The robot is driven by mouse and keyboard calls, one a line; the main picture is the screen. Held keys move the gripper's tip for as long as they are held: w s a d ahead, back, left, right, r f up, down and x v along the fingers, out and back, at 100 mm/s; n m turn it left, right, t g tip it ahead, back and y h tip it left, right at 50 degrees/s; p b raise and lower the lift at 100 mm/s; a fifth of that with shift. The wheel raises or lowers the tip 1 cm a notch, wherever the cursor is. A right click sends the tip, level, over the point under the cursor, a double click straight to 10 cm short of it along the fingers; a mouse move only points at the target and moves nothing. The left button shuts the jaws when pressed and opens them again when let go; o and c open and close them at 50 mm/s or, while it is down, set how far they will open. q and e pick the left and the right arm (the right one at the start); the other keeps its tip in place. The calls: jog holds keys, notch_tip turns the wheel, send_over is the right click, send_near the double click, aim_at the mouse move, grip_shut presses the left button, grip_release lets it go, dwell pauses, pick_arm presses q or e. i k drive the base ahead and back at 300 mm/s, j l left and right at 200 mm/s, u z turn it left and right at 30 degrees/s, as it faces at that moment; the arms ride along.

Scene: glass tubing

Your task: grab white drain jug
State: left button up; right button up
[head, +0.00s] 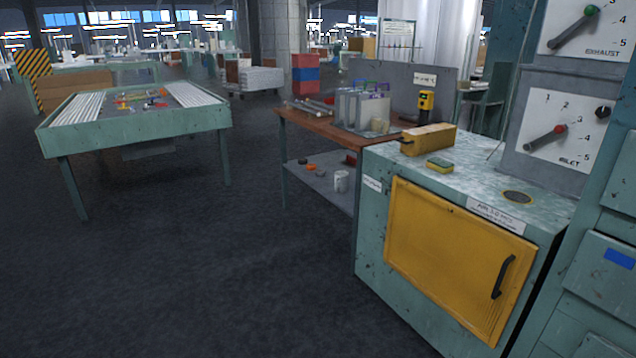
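Neither of my grippers is in view.
The wooden bench top (300,119) holds clear upright containers (352,110) and a yellow-black device (426,104). A green cabinet with a yellow door (455,265) stands right of the bench. A green-framed table (135,133) is at left. Open dark floor (210,280) lies between.

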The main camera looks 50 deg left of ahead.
aim_at(341, 177)
jog(key=j+u, duration=0.1)
jog(key=j, duration=0.35)
jog(key=i+j, duration=0.15)
jog(key=j, duration=0.25)
jog(key=j+u, duration=0.15)
jog(key=j, duration=0.3)
jog(key=i+j+u, duration=0.1)
jog(key=j, duration=0.35)
jog(key=i+j, duration=0.15)
jog(key=j, duration=0.25)
jog(key=i+j+u, duration=0.15)
jog(key=j, duration=0.25)
jog(key=i+j+u, duration=0.1)
jog(key=j, duration=0.35)
jog(key=i+j, duration=0.15)
jog(key=j, duration=0.25)
jog(key=u, duration=0.05)
